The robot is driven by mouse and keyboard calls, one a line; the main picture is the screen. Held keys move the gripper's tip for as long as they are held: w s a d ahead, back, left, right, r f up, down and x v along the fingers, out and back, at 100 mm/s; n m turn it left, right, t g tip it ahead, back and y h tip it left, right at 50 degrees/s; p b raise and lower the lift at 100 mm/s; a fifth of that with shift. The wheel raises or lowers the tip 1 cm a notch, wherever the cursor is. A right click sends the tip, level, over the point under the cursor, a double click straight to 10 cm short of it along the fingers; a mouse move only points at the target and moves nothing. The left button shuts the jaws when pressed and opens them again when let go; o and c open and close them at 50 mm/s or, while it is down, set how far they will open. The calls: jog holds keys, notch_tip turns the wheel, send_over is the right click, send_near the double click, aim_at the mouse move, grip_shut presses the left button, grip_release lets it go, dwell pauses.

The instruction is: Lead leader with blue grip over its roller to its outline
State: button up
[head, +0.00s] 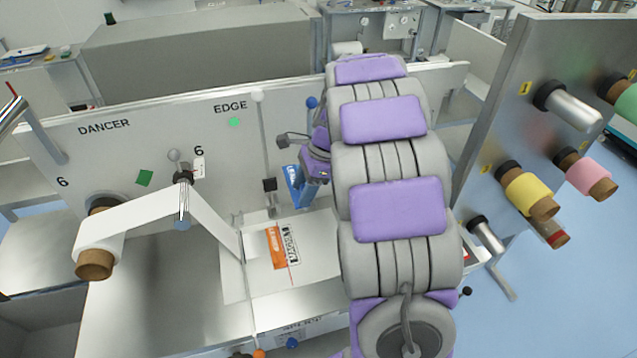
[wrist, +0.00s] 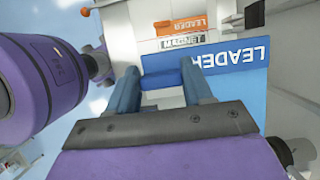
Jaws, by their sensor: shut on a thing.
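The leader is a blue sheet (head: 294,186) with white lettering, in front of the upright panel and left of my arm. In the wrist view the word LEADER reads upside down on the blue sheet (wrist: 238,62). My gripper (wrist: 164,84) is shut on its blue grip (wrist: 160,79), which spans between the two fingers. In the head view my arm partly hides the gripper (head: 308,172). A roller with a blue end (head: 182,224) carries a white web (head: 140,218) at the left. I cannot make out which roller or outline belongs to this leader.
A flat plate (head: 314,284) below the leader bears an orange label (head: 275,247) and a white label (head: 291,244). A thin vertical rod (head: 262,140) stands just left. A panel with yellow (head: 527,194) and pink rolls (head: 588,177) is at right.

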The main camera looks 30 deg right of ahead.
jog(key=shift+w+a+f, duration=0.1)
jog(key=shift+a+f, duration=0.35)
jog(key=shift+a, duration=0.05)
jog(key=shift+w+a+f+b, duration=0.15)
jog(key=shift+f+b, duration=0.15)
jog(key=shift+b, duration=0.15)
jog(key=d+f, duration=0.2)
jog(key=f, duration=0.1)
jog(key=shift+w+d+f, duration=0.1)
jog(key=shift+d+f, duration=0.1)
jog(key=shift+f, duration=0.05)
jog(key=x, duration=0.5)
jog(key=d+b+x, duration=0.1)
jog(key=x, duration=0.5)
jog(key=s+x, duration=0.1)
jog(key=x, duration=0.5)
jog(key=shift+d+f+b, duration=0.1)
jog(key=shift+f+b, duration=0.2)
jog(key=shift+f, duration=0.95)
jog(key=shift+d+f, duration=0.8)
jog(key=shift+f, duration=0.25)
jog(key=shift+a, duration=0.65)
